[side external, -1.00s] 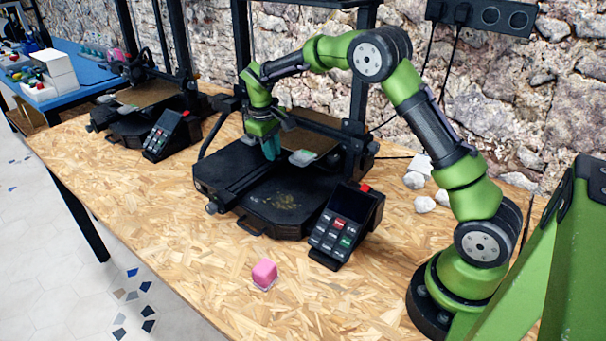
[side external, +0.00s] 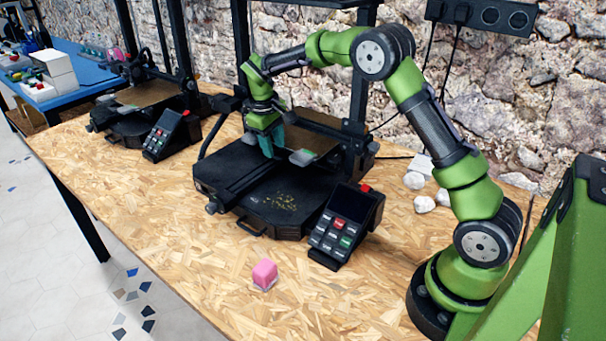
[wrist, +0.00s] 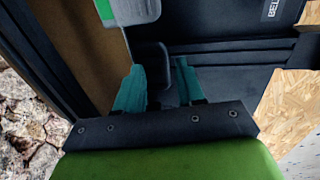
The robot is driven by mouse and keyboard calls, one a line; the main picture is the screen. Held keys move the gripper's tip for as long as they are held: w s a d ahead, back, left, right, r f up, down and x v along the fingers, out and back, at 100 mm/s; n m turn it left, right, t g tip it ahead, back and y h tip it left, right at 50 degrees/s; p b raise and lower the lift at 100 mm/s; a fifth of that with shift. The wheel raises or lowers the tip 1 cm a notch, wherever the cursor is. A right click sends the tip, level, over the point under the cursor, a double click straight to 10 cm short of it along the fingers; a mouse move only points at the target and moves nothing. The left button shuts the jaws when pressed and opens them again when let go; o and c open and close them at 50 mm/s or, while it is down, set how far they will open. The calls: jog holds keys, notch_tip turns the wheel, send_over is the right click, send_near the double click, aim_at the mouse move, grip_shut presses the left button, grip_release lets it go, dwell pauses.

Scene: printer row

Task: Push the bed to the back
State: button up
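The bed (side external: 318,140) is a brown plate at the back half of the nearer black printer, with grey clips on its front edge. It also shows in the wrist view (wrist: 72,40) as a brown strip on the left. My gripper (side external: 271,147) points down at the front left edge of the bed. In the wrist view its two teal fingers (wrist: 157,85) stand apart, with a dark upright tab (wrist: 152,66) showing between or just beyond them. I cannot tell whether the fingers touch the tab or the bed edge.
The printer's black base (side external: 285,200) lies bare in front of the bed. Its control panel (side external: 347,222) stands at the front right. A pink cube (side external: 264,274) sits on the wooden table (side external: 190,250). A second printer (side external: 145,105) stands at the left, and white stones (side external: 420,185) lie right.

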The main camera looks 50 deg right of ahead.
notch_tip(320, 180, up, 15)
jog(key=a, duration=0.2)
jog(key=shift+a, duration=0.35)
jog(key=shift+r, duration=0.1)
jog(key=a+r, duration=0.3)
jog(key=r, duration=0.3)
dwell(0.3)
jog(key=s+a+f+m+t+y, duration=0.1)
jog(key=s+a+f+t, duration=0.1)
jog(key=s, duration=0.7)
jog(key=s+a+f+m+t+y, duration=0.1)
jog(key=s+a+f+t, duration=0.1)
jog(key=s, duration=0.7)
jog(key=s+a+f+m+t+y, duration=0.2)
jog(key=s+f+t, duration=0.1)
jog(key=s, duration=0.6)
jog(key=shift+s+a+f, duration=0.3)
jog(key=shift+s+f, duration=0.1)
jog(key=shift+f, duration=0.05)
